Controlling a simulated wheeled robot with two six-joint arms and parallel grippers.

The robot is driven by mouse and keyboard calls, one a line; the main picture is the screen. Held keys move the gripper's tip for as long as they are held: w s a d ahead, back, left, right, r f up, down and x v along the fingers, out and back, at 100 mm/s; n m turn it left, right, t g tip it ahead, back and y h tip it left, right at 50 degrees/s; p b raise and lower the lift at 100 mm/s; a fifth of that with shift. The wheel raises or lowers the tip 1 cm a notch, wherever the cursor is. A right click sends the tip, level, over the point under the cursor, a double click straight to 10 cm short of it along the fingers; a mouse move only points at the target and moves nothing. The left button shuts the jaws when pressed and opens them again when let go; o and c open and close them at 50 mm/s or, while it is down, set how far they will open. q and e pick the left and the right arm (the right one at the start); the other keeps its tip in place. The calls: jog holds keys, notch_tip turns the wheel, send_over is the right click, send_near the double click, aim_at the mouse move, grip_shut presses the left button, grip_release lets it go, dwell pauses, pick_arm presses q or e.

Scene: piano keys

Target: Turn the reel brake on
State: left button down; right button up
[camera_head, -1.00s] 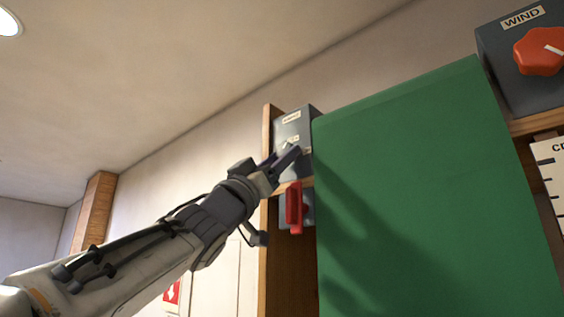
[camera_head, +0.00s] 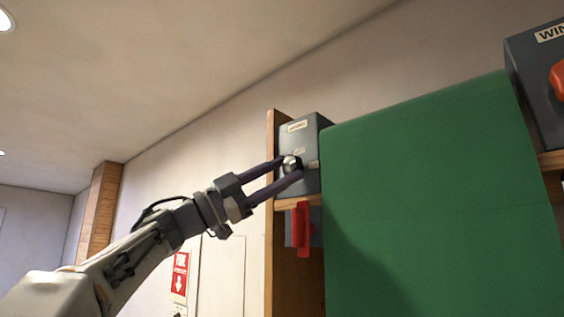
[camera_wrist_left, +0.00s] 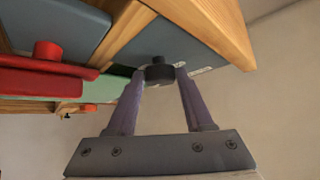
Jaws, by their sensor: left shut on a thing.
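A grey box (camera_head: 312,135) sits on a wooden shelf at the left end of the unit. It carries small labels too small to read. A small round knob (camera_head: 291,162) is on its front; in the left wrist view the knob (camera_wrist_left: 159,71) looks dark. My left gripper (camera_head: 294,167) is shut on this knob, one finger on each side; the left wrist view shows its tips (camera_wrist_left: 160,75) against it. A red lever (camera_head: 302,230) hangs on a second grey box below the shelf. I cannot tell from the labels which control is the reel brake. My right gripper is out of view.
A large green panel (camera_head: 430,190) stands right beside the box. A wooden side board (camera_head: 271,180) edges the unit on the left. At the far right is another dark box (camera_head: 535,85) with a red-orange knob. Free air lies left of the unit.

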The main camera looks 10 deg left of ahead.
pick_arm(q)
jog(key=shift+a+r+m+g+y+p, duration=0.15)
jog(key=shift+m+g+y+p, duration=0.2)
jog(key=shift+m+g, duration=0.8)
jog(key=shift+m+t, duration=0.25)
jog(key=shift+m, duration=0.1)
jog(key=shift+c, duration=1.5)
grip_release()
jog(key=shift+a, duration=0.1)
jog(key=b+v, duration=0.4)
jog(key=v, duration=0.6)
